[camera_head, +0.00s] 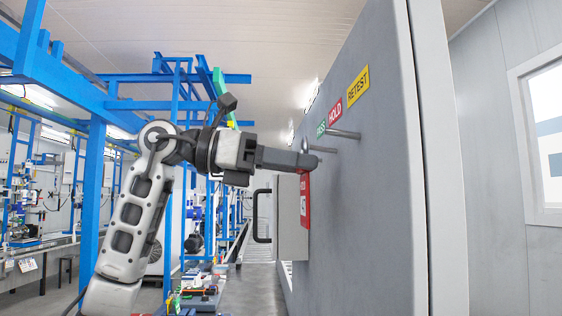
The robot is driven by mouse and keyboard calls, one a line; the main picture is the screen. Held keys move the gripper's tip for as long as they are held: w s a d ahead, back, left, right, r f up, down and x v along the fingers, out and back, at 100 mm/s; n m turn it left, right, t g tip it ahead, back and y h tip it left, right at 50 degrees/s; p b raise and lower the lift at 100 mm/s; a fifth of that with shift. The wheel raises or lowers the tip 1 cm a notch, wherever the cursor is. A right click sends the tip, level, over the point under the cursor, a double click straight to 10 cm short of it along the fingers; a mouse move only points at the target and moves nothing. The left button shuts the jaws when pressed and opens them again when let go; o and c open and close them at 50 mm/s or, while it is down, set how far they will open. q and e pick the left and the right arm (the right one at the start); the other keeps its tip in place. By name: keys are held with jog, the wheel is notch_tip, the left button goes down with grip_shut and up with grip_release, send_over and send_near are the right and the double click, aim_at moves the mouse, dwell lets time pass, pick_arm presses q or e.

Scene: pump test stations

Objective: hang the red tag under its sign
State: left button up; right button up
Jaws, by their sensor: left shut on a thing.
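My left gripper (303,161) reaches in from the left and is shut on the red tag (304,203). The tag hangs down from the fingertips, close to the grey panel (375,220). On the panel are the green PASS sign (321,129), the red HOLD sign (335,111) and the yellow RETEST sign (358,87). A metal peg (345,134) sticks out under the RETEST sign. Another peg (324,150) sticks out lower, just beyond my fingertips in the picture. I cannot tell whether the tag touches a peg. My right gripper is not in view.
A grey box (291,218) is on the panel behind the tag, and a black handle (262,215) shows beside it. Blue frames (95,190) stand at left. A bench (205,290) with small items lies below my arm. A window (545,130) is at right.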

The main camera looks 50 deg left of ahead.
pick_arm(q)
jog(key=shift+x, duration=1)
jog(key=shift+w+d+f, duration=0.35)
jog(key=shift+w+d, duration=0.05)
jog(key=shift+w, duration=0.15)
jog(key=o, duration=1.1)
jog(key=v, duration=1.6)
jog(key=shift+d, duration=0.1)
